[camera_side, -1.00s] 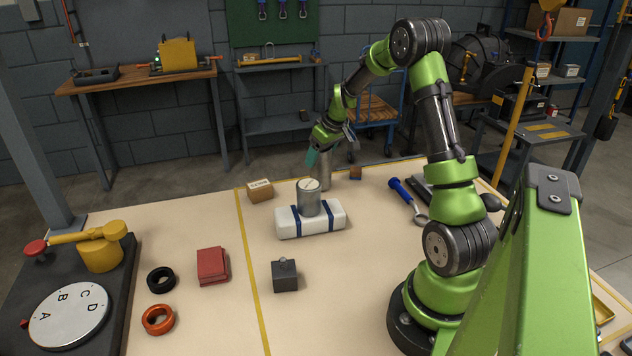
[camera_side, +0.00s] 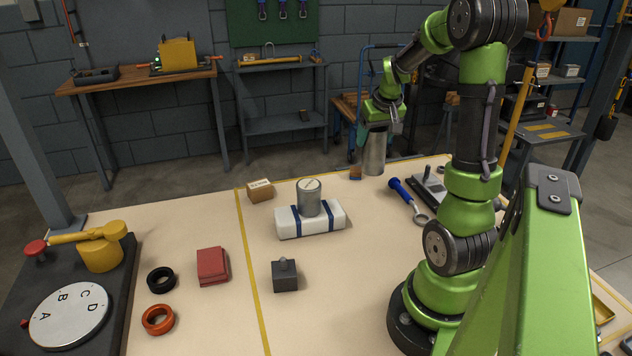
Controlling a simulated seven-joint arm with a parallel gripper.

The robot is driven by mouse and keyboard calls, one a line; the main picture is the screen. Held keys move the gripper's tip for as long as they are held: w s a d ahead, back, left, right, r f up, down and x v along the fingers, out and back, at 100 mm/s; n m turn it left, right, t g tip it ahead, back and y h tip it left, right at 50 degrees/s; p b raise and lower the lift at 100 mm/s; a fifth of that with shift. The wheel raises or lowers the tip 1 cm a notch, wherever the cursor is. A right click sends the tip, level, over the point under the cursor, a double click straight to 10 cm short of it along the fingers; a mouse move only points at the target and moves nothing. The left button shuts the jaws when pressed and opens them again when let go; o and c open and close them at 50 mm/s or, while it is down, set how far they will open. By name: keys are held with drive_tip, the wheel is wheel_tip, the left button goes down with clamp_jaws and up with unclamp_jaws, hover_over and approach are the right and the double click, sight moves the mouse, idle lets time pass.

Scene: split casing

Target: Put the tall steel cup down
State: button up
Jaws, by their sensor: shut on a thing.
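The tall steel cup (camera_side: 374,157) is upright near the far edge of the table. My gripper (camera_side: 383,124) is shut on it near its top, coming from above. The fingers are partly hidden, and the exact grip is hard to see. The cup's base is close to the table top (camera_side: 345,267), but I cannot tell whether it touches. A shorter steel can (camera_side: 310,203) with a light top stands on a white block with blue bands (camera_side: 290,222).
A small brown block (camera_side: 355,173) is just left of the cup. A blue-handled tool (camera_side: 401,190) and a grey device (camera_side: 428,188) lie to its right. A cardboard box (camera_side: 260,190) is farther left.

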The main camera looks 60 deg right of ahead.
sight(375, 166)
drive_tip(key=shift+s+a+f+m, duration=0.1)
drive_tip(key=shift+s+f+m, duration=0.3)
drive_tip(key=shift+s+m, duration=0.1)
drive_tip(key=shift+f, duration=0.3)
wheel_tip(375, 166, down, 7)
drive_tip(key=shift+w+f, duration=0.1)
drive_tip(key=shift+f, duration=0.1)
drive_tip(key=shift+f, duration=0.1)
drive_tip(key=o, duration=1.4)
drive_tip(key=shift+f, duration=0.1)
drive_tip(key=shift+o, duration=0.2)
